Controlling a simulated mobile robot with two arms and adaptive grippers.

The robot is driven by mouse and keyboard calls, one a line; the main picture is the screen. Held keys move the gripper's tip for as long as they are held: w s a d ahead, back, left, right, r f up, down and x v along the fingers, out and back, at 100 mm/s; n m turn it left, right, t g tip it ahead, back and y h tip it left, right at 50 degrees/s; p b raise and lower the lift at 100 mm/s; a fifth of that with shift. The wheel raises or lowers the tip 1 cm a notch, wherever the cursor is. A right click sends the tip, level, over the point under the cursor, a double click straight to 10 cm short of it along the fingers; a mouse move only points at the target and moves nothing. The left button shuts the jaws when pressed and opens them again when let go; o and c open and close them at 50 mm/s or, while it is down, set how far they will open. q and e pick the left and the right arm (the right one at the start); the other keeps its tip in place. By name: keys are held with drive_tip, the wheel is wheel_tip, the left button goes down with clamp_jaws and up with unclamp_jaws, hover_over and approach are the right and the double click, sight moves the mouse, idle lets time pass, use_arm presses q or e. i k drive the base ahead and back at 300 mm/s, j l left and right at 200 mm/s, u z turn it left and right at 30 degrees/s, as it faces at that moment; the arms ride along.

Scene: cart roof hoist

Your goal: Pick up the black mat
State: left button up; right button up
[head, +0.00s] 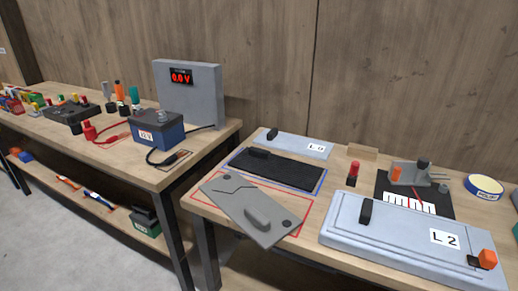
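A flat black mat-like slab (290,172) lies on the right-hand table inside a blue outline. A small raised black block sits near its far left corner. A second flat black sheet (440,203) lies further right, under a grey device (406,174) and a white scale strip. I cannot tell from the picture alone which of these is the black mat. A grey cracked plate (238,206) with a raised handle lies in front of the slab, over a red outline. Neither of my grippers is in view.
The wooden right table (330,185) also holds a pale L2 panel (390,240) at its front, an L0 panel (305,146) behind the slab, a red-topped post (353,174) and a tape roll (484,186). The left bench carries a blue battery (160,133) and meter (195,95).

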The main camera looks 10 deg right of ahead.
sight(260, 163)
drive_tip(key=i+l+z, duration=0.1)
drive_tip(key=z, duration=0.25)
drive_tip(key=i+z, duration=0.35)
drive_tip(key=z, duration=0.35)
drive_tip(key=i+l, duration=0.05)
